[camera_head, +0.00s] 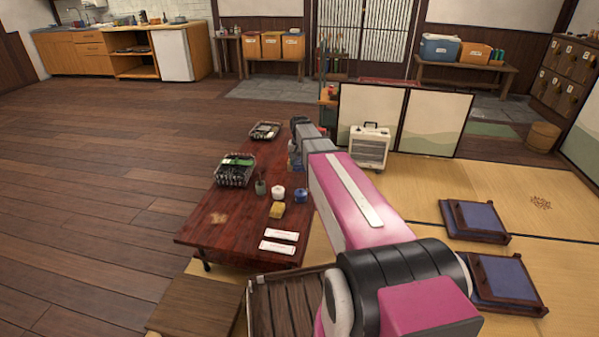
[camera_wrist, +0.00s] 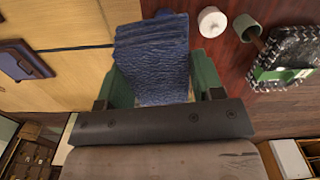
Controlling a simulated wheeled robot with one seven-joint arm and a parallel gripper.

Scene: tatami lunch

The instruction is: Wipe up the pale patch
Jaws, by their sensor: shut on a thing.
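The pale patch (camera_head: 218,218) is a small tan smear on the near left part of the dark red table (camera_head: 205,238). My gripper (camera_head: 294,150) is over or beside the table's right edge, farther back than the patch and apart from it. In the wrist view, my gripper (camera_wrist: 152,85) has its green fingers closed on a folded, textured blue cloth (camera_wrist: 152,48). The cloth hangs out past the fingertips. In the head view my own arm partly hides the gripper, and the cloth is hard to make out. The patch is not visible in the wrist view.
On the table are a white jar (camera_head: 278,192), a blue jar (camera_head: 301,196), a green cup (camera_head: 260,187), a yellow block (camera_head: 277,210), white packets (camera_head: 277,247) and a dark basket (camera_head: 235,170). A white heater (camera_head: 369,148) stands to the right. The table around the patch is clear.

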